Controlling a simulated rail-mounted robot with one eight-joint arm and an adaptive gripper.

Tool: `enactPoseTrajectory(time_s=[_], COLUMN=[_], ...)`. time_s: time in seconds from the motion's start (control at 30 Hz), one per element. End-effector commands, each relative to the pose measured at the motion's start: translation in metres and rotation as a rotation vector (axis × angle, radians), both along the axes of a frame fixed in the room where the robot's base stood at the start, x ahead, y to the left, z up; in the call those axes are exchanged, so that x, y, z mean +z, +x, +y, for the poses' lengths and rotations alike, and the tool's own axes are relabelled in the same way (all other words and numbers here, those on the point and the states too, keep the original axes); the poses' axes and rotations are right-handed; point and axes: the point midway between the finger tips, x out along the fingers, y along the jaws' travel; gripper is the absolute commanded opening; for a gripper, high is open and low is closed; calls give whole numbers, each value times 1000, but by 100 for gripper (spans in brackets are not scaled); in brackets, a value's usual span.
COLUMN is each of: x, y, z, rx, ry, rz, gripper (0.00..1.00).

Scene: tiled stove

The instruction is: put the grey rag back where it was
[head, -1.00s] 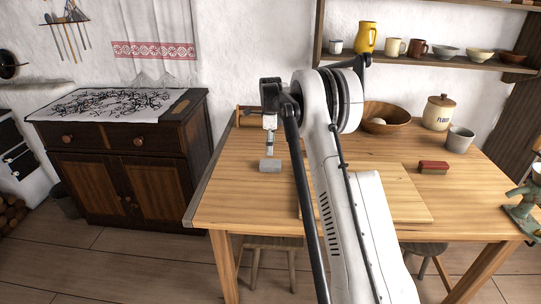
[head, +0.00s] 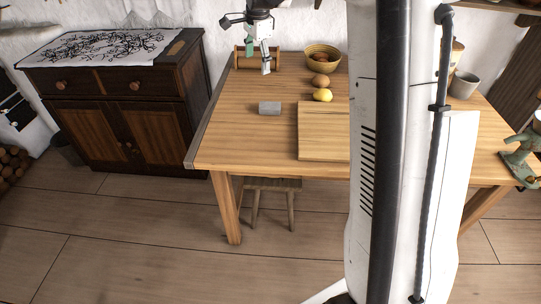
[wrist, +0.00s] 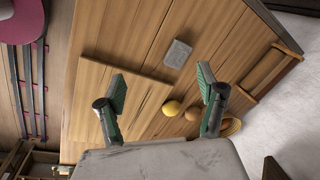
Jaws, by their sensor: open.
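The grey rag (head: 269,108) looks like a small folded grey block. It lies on the table left of the cutting board, and also shows in the wrist view (wrist: 177,53). My gripper (head: 265,68) is in the air behind the rag in the head view, near the table's back left corner. In the wrist view its two green-padded fingers (wrist: 162,86) are spread wide with nothing between them. The rag is apart from the fingers.
The cutting board (head: 323,145) lies at the table's front. A lemon (head: 322,95), a brown round item (head: 320,81) and a bowl (head: 322,54) stand behind it. A wooden rack (head: 243,60) is at the back left. A dresser (head: 125,115) stands left, across a gap.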

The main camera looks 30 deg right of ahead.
Motion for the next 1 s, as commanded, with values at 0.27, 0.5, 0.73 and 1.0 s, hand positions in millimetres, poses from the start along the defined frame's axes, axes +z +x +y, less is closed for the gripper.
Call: enactPoseTrajectory(time_s=[0.27, 0.5, 0.73, 1.0], x=[39, 54, 52, 31], y=[-75, -143, -210, -286], z=[43, 74, 100, 124], rx=[290, 535, 766, 1032], ry=[-73, -151, -238, -358], rz=[-75, -137, -194, -255], gripper=[70, 70, 70, 70])
